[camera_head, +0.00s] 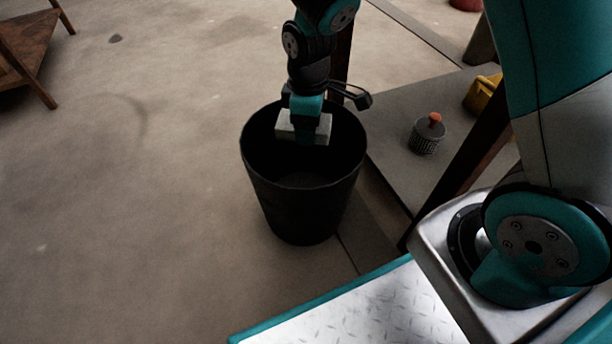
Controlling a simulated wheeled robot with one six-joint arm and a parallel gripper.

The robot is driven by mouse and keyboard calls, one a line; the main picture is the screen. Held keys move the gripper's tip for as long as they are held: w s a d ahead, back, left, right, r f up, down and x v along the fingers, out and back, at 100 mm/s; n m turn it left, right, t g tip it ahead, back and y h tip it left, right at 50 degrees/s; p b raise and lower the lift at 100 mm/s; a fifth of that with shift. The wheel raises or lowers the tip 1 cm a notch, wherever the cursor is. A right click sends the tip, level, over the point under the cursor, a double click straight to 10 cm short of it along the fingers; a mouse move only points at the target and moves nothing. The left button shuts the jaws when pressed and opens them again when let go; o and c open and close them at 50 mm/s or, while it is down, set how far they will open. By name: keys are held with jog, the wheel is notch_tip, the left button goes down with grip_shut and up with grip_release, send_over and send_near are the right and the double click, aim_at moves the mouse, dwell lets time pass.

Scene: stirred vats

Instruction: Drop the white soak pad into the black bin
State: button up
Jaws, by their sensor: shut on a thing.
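The black bin (303,205) stands upright on the floor in the middle of the head view, its round mouth open upward. The white soak pad (322,127) is a pale, flat block, seen over the bin's mouth. My gripper (308,129) points down and is shut on the pad, with pad showing on both sides of it. I cannot tell whether the pad hangs just above the rim or a little inside it. The gripper's fingertips are partly lost against the dark inside of the bin.
A low grey platform (395,165) right of the bin bears a dark mesh-like cylinder with an orange knob (427,136) and a yellow object (483,94). A dark post (462,165) rises near it. A wooden table (30,40) stands far left. Floor left of the bin is clear.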

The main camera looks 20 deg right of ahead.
jog(key=o, duration=1)
notch_tip(320, 180, up, 18)
jog(key=p, duration=1)
jog(key=shift+f+p, duration=0.25)
jog(key=shift+p, duration=0.15)
